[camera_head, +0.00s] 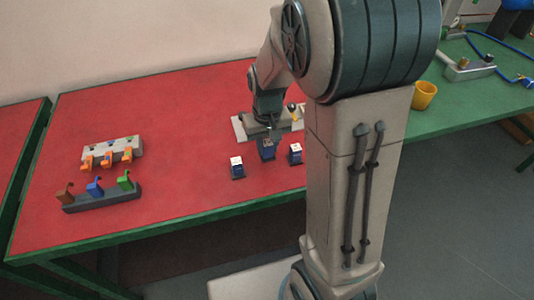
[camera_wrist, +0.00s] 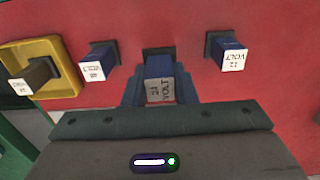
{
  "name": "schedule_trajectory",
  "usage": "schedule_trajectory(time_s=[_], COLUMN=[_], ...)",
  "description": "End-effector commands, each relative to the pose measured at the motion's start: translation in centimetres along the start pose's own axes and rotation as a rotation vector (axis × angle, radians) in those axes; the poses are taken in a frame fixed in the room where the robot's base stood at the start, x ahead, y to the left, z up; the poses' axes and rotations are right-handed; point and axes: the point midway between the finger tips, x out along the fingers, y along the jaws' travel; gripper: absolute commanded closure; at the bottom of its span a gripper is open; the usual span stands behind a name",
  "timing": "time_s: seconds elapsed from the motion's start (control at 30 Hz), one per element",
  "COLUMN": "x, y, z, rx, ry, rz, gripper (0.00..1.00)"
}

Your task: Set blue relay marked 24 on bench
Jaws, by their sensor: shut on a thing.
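My gripper (camera_head: 267,138) points down over the red bench (camera_head: 180,110). It is shut on a blue relay (camera_head: 267,153) whose pale label reads 24 VOLT in the wrist view (camera_wrist: 160,88). The relay is upright, its dark end toward the bench. I cannot tell whether it touches the bench. A blue relay marked 12 VOLT (camera_wrist: 231,57) stands on one side, and one that looks marked 48 (camera_wrist: 97,67) on the other. Two blue relays flank my gripper in the head view, one at left (camera_head: 237,167) and one at right (camera_head: 295,153).
In the wrist view, a yellow holder (camera_wrist: 52,48) bears a dark relay (camera_wrist: 34,75) with an unclear label. A pale block (camera_head: 240,129) stands behind my gripper. Racks with coloured pieces (camera_head: 102,197) are at left. A yellow cup (camera_head: 424,95) stands on the green bench.

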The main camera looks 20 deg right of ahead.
Motion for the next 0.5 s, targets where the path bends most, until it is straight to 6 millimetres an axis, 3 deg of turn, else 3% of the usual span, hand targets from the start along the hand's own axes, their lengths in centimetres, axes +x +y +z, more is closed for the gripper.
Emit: schedule_trajectory(time_s=[0.3, 0.5], x=[3.8, 4.2], y=[-0.3, -0.3], z=[0.1, 0.0], rx=[-0.001, -0.002], ry=[-0.003, 0.001], rz=[0.000, 0.000], gripper=[0.99, 0.99])
